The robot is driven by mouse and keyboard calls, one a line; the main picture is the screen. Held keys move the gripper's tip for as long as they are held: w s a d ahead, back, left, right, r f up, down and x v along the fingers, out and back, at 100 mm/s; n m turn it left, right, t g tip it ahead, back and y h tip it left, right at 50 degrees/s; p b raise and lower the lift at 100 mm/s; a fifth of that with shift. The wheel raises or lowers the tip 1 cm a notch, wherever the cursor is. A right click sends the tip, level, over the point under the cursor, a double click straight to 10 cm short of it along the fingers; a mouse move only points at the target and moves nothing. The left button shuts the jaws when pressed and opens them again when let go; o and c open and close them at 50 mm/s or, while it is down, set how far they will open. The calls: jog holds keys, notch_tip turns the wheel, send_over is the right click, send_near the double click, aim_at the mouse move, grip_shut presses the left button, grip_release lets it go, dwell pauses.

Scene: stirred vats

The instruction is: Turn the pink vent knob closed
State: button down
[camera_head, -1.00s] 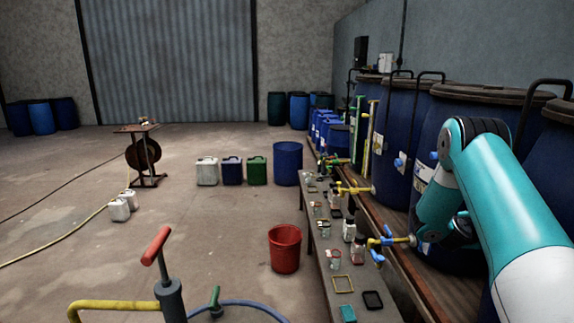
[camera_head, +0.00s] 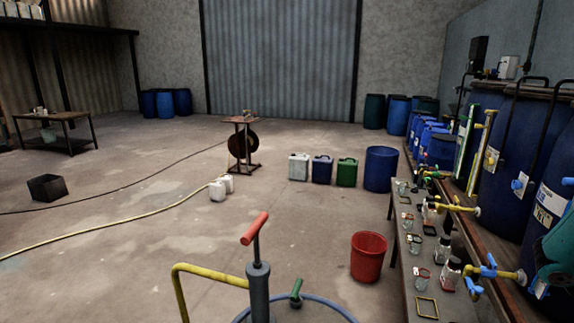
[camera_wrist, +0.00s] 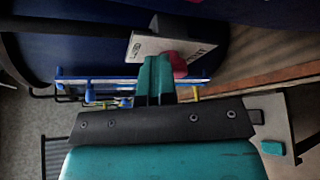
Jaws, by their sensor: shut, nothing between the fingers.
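The pink vent knob (camera_wrist: 179,65) shows in the wrist view, just beyond and to the right of my gripper's fingertips. It sits against a pale label plate (camera_wrist: 150,46) with partly readable dark lettering on a dark blue vat (camera_wrist: 85,40). The teal fingers of my gripper (camera_wrist: 155,62) are shut together with nothing between them, and they hide part of the knob. I cannot tell whether they touch it. The knob is not visible in the head view, where only a teal bit of my arm shows at the right edge.
Blue vats (camera_head: 508,150) stand along the right wall, with yellow taps (camera_head: 455,207) over a low bench (camera_head: 398,265) of jars. A red bucket (camera_head: 368,258) stands left of the bench. A grey pump with a red handle (camera_head: 256,228) is in front. The floor at left is mostly clear.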

jog(key=shift+s+f+b, duration=0.55)
jog(key=shift+f+b, duration=0.25)
jog(key=shift+b, duration=0.15)
jog(key=shift+s, duration=0.15)
jog(key=w+a+b, duration=0.1)
jog(key=a, duration=0.5)
jog(key=shift+w+r, duration=0.2)
jog(key=shift+w, duration=0.2)
jog(key=w+a+r+m+t+y+b, duration=0.15)
jog(key=a+y, duration=0.45)
jog(key=a, duration=1)
jog(key=w+a+r+m+t+y+b, duration=0.1)
jog(key=a+r+m+y, duration=0.35)
jog(key=a, duration=1.15)
jog(key=s+a+r+n+g+y, duration=0.1)
jog(key=s+a+n+y, duration=0.1)
jog(key=s+a, duration=0.5)
jog(key=s+a+r+n+g+y+b, duration=0.1)
jog(key=s+a+n+g+y, duration=0.1)
jog(key=s+a, duration=0.5)
jog(key=s+a+r+n+g+y, duration=0.1)
jog(key=s+a+r+n+y, duration=0.1)
jog(key=s+a+y, duration=0.2)
jog(key=s+a, duration=0.3)
jog(key=s, duration=0.1)
jog(key=shift+a+g+y, duration=0.35)
jog(key=shift+a, duration=0.05)
